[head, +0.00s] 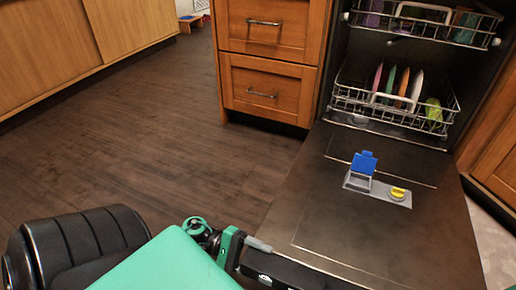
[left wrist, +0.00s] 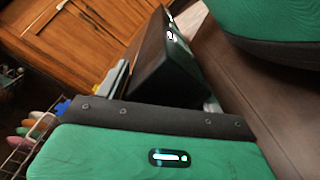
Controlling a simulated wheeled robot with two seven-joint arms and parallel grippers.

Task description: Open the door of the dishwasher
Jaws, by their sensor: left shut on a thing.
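The dishwasher door (head: 370,225) is folded down in the head view, its dark inner face turned up and sloping toward me. The inner face carries a dispenser with a raised blue lid (head: 364,163) and a yellow cap. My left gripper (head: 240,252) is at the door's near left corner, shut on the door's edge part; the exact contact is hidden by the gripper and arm. In the left wrist view a dark piece with white marks, seemingly the door's edge (left wrist: 165,60), sits just beyond the gripper body. My right gripper is not in view.
The lower rack (head: 345,104) holds several colored plates, and the upper rack (head: 425,24) sits above it inside the dishwasher. Wooden drawers (head: 268,90) stand left of it. Wooden cabinets (head: 60,45) line the far left. The dark floor (head: 165,135) between is clear.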

